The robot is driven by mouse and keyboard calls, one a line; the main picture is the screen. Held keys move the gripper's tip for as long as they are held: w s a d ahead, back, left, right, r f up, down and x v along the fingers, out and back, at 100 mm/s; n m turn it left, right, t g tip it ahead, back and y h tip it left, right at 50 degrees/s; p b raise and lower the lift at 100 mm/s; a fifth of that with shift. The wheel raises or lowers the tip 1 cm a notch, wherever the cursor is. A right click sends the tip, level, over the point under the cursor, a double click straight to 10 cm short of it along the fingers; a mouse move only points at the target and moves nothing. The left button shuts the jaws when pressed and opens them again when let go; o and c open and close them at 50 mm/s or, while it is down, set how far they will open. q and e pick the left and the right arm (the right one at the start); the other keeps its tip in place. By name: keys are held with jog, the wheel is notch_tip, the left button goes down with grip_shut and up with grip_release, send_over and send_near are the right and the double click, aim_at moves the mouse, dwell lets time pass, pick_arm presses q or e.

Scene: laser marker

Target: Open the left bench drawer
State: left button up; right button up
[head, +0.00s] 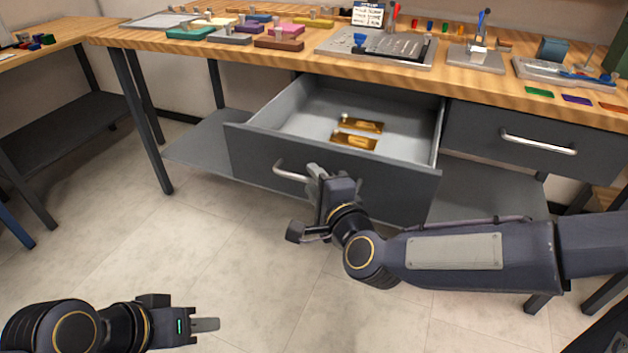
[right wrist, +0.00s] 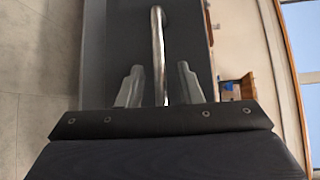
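The left bench drawer (head: 255,158) is pulled well out from under the workbench, with its grey inside in view. Two brass-coloured pieces (head: 358,141) lie in it. Its bar handle (head: 291,174) is on the dark front and also shows in the right wrist view (right wrist: 158,50). My right gripper (head: 314,172) is at this handle. In the right wrist view its two fingers (right wrist: 160,88) stand on either side of the bar, with a gap on each side. My left gripper (head: 206,324) is low at the left, away from the drawer; its finger opening cannot be made out.
A shut right drawer (head: 530,138) with its own handle sits beside the open one. The wooden benchtop (head: 290,60) carries coloured blocks, trays and tools. A lower shelf (head: 200,145) runs beneath. The tiled floor (head: 250,260) in front is clear. Another bench (head: 45,45) stands at the left.

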jog(key=f+p+v, duration=0.1)
jog(key=v, duration=0.6)
jog(key=shift+r, duration=0.45)
jog(key=s+d+f+n+g+h, duration=0.1)
jog(key=s+d+f+n+g, duration=0.25)
jog(key=s+d, duration=0.3)
jog(key=s+d+f+n+g+h, duration=0.2)
jog(key=s+d+n, duration=0.35)
jog(key=d, duration=0.25)
jog(key=s+d+f+n+g+h, duration=0.1)
jog(key=s+d+f+n+g, duration=0.2)
jog(key=s+d, duration=0.4)
notch_tip(320, 180, up, 30)
jog(key=p, duration=2.9)
jog(key=shift+w+a+p, duration=0.15)
jog(key=shift+p, duration=0.2)
